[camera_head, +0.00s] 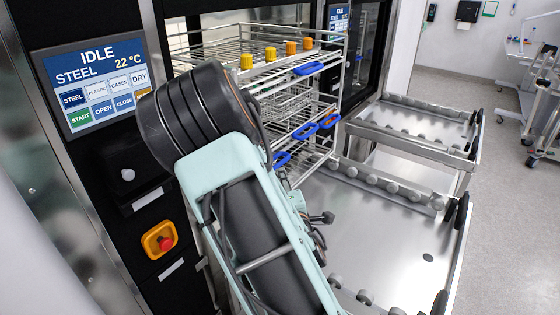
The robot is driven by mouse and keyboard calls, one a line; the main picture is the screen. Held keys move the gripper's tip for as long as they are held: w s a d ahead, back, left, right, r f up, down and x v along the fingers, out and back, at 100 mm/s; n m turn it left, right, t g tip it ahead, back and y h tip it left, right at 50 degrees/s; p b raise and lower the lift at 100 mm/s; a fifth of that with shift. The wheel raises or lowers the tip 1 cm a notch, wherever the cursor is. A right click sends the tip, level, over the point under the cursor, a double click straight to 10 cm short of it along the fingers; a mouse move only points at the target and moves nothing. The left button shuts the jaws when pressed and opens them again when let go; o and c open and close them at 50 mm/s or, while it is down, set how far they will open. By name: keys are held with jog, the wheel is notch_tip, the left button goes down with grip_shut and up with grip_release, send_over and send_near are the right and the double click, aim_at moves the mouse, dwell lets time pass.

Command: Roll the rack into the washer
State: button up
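The washer's screen (95,82) reads IDLE, STEEL, 22 °C, with START, OPEN and CLOSE buttons. My arm crosses the middle and covers the rack's lower left. Small dark parts beside the arm may belong to my gripper (320,219); its fingers cannot be made out.
An orange emergency stop with a red button (160,240) is on the washer's front. A second roller table (415,122) stands beyond, by another washer with its own screen (338,18). Trolleys (541,90) are at far right. The floor (507,210) between is clear.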

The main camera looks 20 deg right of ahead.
aim_at(278, 167)
jog(key=x, duration=1)
jog(key=shift+w+p, duration=0.2)
jog(key=shift+p, duration=0.2)
grip_shut()
